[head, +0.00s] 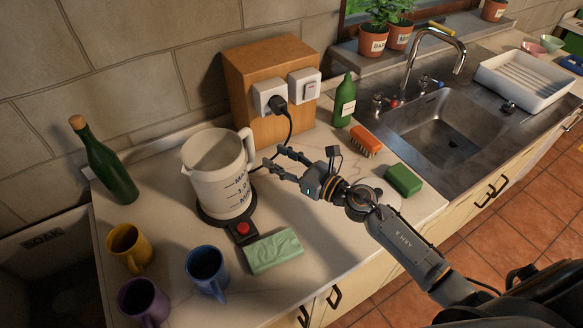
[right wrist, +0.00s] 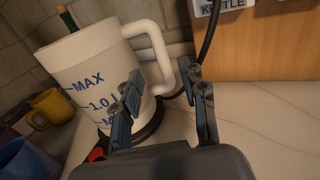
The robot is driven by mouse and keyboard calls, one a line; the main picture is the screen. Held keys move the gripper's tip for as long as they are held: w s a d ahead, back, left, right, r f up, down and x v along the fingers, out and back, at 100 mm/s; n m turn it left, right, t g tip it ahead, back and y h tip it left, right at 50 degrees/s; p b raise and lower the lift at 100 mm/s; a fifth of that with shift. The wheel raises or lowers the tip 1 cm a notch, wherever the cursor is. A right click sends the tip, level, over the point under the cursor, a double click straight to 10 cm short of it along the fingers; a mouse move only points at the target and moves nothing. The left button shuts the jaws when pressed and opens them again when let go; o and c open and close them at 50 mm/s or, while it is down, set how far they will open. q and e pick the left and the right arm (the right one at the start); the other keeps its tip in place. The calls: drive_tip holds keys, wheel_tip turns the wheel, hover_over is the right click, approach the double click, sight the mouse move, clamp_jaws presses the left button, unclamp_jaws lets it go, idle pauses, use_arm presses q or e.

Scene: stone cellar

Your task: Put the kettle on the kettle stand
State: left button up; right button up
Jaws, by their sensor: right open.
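The white kettle (head: 215,170), marked MAX and 1.0 L, stands upright on the round black kettle stand (head: 241,231), which has a red button at its front. Most of the stand is hidden under the kettle. The kettle's handle points right, towards my right gripper (head: 275,160). This gripper is open and empty, with its fingertips beside the handle. In the right wrist view the kettle (right wrist: 90,80) fills the left half, and the handle (right wrist: 160,45) lies beyond the open fingers (right wrist: 163,80). I cannot tell whether they touch it. My left gripper is not in view.
A green bottle (head: 110,172) and yellow (head: 129,247), blue (head: 206,270) and purple (head: 142,300) mugs stand left. A green bar (head: 273,251) lies in front. A wooden socket box (head: 265,70) with a plugged cord stands behind. The sink (head: 440,125) is right.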

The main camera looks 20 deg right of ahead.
drive_tip(key=b+v, duration=0.1)
drive_tip(key=v, duration=0.3)
